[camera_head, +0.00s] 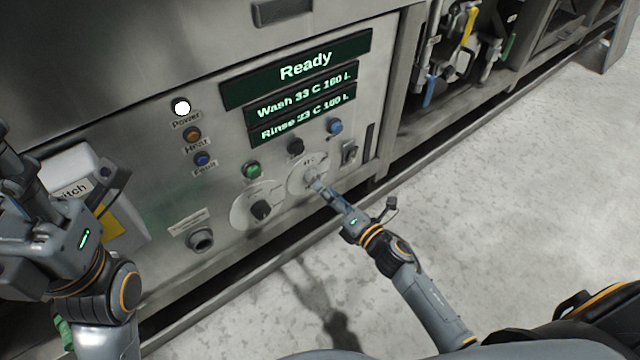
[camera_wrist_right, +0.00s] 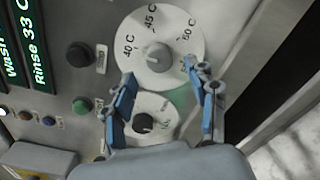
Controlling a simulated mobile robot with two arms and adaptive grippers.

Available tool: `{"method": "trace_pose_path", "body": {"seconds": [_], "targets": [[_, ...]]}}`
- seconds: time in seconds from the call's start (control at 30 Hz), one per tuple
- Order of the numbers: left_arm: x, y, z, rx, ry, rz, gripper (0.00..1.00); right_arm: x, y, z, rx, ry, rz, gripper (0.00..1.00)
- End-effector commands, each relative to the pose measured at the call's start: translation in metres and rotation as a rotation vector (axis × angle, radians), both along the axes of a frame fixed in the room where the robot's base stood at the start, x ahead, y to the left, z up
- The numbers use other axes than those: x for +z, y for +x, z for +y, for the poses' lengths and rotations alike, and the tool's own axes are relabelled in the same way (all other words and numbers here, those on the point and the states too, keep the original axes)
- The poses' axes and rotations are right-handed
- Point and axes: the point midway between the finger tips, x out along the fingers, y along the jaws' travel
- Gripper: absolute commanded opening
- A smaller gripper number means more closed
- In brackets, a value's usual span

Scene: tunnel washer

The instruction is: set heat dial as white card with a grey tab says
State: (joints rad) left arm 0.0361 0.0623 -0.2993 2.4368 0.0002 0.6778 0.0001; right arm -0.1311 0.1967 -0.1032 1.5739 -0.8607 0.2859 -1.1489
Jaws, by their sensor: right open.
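The heat dial (camera_head: 296,188) is a white disc on the steel front panel, on the right of two dials. In the right wrist view the dial (camera_wrist_right: 180,25) shows marks of 40 C, 45 C and 50 C around a grey knob (camera_wrist_right: 157,56). I cannot tell the knob's exact setting. My right gripper (camera_head: 316,184) is open in front of this dial. In its wrist view the fingertips (camera_wrist_right: 158,75) stand apart on either side of the dial's lower part, and touching is unclear. My left gripper (camera_head: 25,190) is at the left, its jaws unclear. I see no white card with a grey tab.
A second dial (camera_head: 243,212) with a black knob is beside the heat dial. A display (camera_head: 297,67) reads Ready, with Wash and Rinse lines below. Several buttons and lamps surround it. A white box (camera_head: 85,170) is near my left gripper.

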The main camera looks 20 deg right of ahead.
Motion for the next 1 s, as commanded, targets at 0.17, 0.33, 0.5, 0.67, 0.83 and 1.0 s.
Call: {"method": "trace_pose_path", "body": {"seconds": [0.17,0.33,0.5,0.67,0.83,1.0], "targets": [[0.0,0.0,0.0,0.0,0.0,-0.002,0.4,-0.002,-0.039,-0.014,0.0,0.0,0.004,0.58],[0.0,0.0,0.0,0.0,0.0,-0.002,0.4,-0.001,-0.063,-0.022,0.0,-0.001,0.002,0.58],[0.0,0.0,0.0,0.0,0.001,-0.002,0.4,0.0,-0.074,-0.027,0.0,0.0,0.001,0.58],[0.0,-0.001,0.0,0.0,0.001,-0.003,0.4,0.0,-0.076,-0.027,0.0,-0.001,0.0,0.58],[0.0,-0.001,0.0,0.0,0.001,-0.003,0.4,0.0,-0.075,-0.027,0.001,-0.001,0.0,0.58],[0.001,-0.001,0.0,0.0,0.001,-0.003,0.4,0.0,-0.075,-0.027,0.001,0.0,0.001,0.58]]}}
